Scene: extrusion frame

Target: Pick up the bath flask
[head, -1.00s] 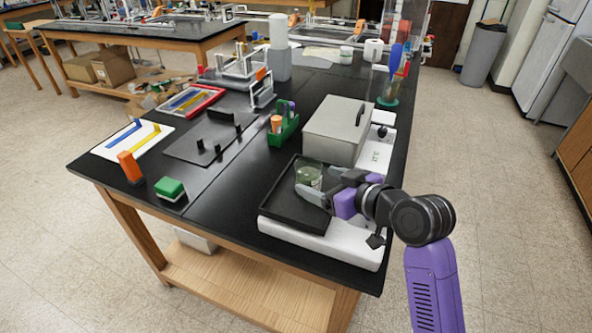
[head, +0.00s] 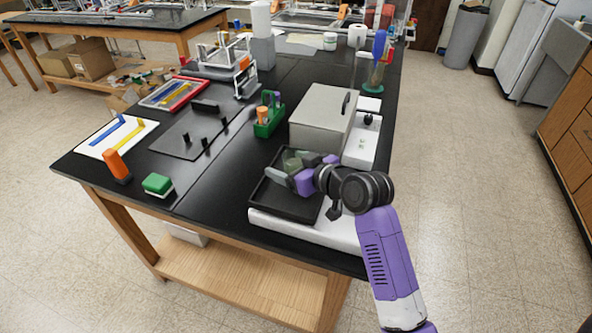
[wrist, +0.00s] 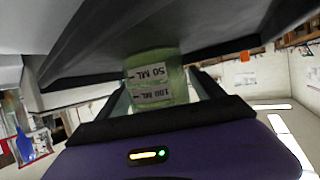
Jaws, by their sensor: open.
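The bath flask (head: 291,164) is a small pale green glass vessel in the black tray (head: 309,214) at the table's near right. My gripper (head: 296,168) is open and low over the tray, one grey finger on the near side of the flask; the far finger is partly hidden. In the wrist view the flask (wrist: 160,80) stands between my two fingers, with white labels reading 50 ML and 100 ML. Whether either finger touches the glass I cannot tell. My gripper hides part of the flask in the head view.
The black tray rests on a white base (head: 300,230). A grey box (head: 318,116) stands just behind it, and a green rack (head: 268,122) with tubes stands to the left.

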